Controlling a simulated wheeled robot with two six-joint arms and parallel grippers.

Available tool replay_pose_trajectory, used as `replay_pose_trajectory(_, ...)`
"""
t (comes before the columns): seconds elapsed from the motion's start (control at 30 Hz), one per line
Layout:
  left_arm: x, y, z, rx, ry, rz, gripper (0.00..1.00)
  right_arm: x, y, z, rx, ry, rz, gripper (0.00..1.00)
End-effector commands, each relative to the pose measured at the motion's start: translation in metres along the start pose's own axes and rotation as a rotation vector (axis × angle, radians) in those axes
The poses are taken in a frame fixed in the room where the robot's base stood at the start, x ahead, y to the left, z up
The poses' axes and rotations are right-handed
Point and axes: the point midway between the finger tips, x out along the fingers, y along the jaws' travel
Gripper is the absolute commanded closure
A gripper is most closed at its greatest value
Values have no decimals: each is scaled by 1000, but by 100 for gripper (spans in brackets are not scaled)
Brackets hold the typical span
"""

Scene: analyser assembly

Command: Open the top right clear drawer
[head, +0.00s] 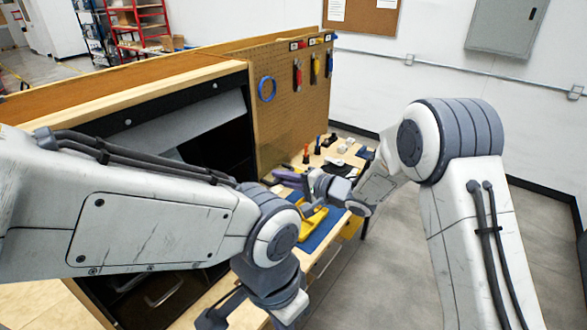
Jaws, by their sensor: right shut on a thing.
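The top right clear drawer cannot be made out; my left arm covers much of the dark cabinet (220,148). Low in the cabinet, a dark, see-through-looking drawer front with a curved handle (165,292) shows below my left arm. My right gripper (284,178) reaches in from the right, over the bench beside the cabinet's opening. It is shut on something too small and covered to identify. My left gripper (238,308) points down at the bottom edge, in front of the bench; its fingertips are partly cut off, so its opening is unclear.
A blue mat (318,236) with a yellow tool (312,217) lies on the bench under my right wrist. Several small tools stand further back. A pegboard (290,112) with a blue ring (267,89) rises behind. Grey floor (385,265) is clear at the right.

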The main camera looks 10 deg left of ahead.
Motion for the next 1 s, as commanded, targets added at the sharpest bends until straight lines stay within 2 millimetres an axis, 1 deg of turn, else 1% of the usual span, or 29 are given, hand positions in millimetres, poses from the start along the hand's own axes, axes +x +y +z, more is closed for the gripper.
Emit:
replay_pose_trajectory(0.4,-1,0,0,-1,0,0,100,1,-1,2,-1,-2,-2,100)
replay_pose_trajectory(0.43,-1,0,0,-1,0,0,100,1,-1,2,-1,-2,-2,82)
replay_pose_trajectory(0.47,-1,0,0,-1,0,0,100,1,-1,2,-1,-2,-2,70)
replay_pose_trajectory(0.5,-1,0,0,-1,0,0,100,1,-1,2,-1,-3,-2,55)
replay_pose_trajectory(0.83,0,0,0,0,0,0,100,0,0,4,-2,-7,-2,55)
replay_pose_trajectory(0.93,4,0,0,0,0,0,100,-8,1,2,-1,-4,-2,55)
replay_pose_trajectory(1.0,9,-1,1,0,0,0,100,-17,1,2,-3,-4,-3,55)
